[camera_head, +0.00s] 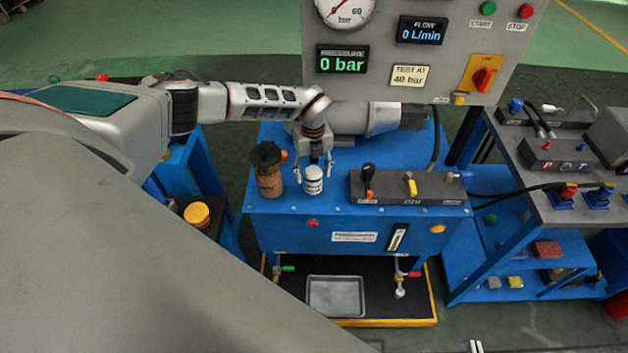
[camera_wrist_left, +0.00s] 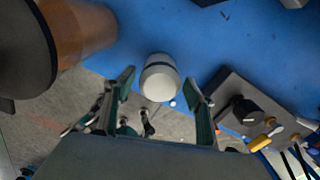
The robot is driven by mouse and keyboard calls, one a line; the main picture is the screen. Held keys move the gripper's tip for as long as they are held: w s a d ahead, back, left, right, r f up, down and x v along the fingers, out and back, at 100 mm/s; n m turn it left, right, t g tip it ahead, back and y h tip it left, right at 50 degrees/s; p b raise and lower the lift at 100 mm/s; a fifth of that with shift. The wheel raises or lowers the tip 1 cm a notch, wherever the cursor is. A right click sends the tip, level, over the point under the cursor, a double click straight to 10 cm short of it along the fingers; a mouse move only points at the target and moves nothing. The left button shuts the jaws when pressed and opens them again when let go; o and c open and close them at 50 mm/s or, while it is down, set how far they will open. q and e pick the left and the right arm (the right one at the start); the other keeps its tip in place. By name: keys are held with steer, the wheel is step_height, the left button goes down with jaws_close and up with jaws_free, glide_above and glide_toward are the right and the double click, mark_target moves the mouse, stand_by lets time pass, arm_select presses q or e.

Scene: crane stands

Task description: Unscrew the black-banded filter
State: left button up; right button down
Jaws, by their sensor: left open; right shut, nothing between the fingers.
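The black-banded filter (camera_head: 313,181) is a small white canister with dark bands, upright on the blue bench top in the head view. My left gripper (camera_head: 313,176) is above it, pointing down, with its fingers on either side. In the left wrist view the filter (camera_wrist_left: 160,82) shows its pale round end between and beyond the open fingertips (camera_wrist_left: 159,76). Gaps show on both sides, so the fingers look apart from it. Only the tips of my right gripper (camera_head: 476,347) show at the bottom edge of the head view, close together and empty.
A brown cylinder with a black top (camera_head: 268,172) stands close left of the filter. A dark valve block (camera_head: 405,189) with black and yellow levers is on the right. A gauge panel (camera_head: 420,75) rises behind, reading 0 bar. A metal tray (camera_head: 335,296) lies below.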

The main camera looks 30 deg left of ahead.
arm_select(q)
steer(key=m, duration=0.3)
steer(key=shift+m, duration=0.3)
steer(key=m, duration=0.3)
steer(key=shift+m, duration=0.3)
steer(key=m, duration=0.3)
steer(key=shift+m, duration=0.3)
steer(key=m, duration=0.4)
steer(key=shift+m, duration=0.4)
steer(key=c, duration=1.2)
steer(key=shift+c, duration=0.2)
steer(key=shift+r, duration=0.1)
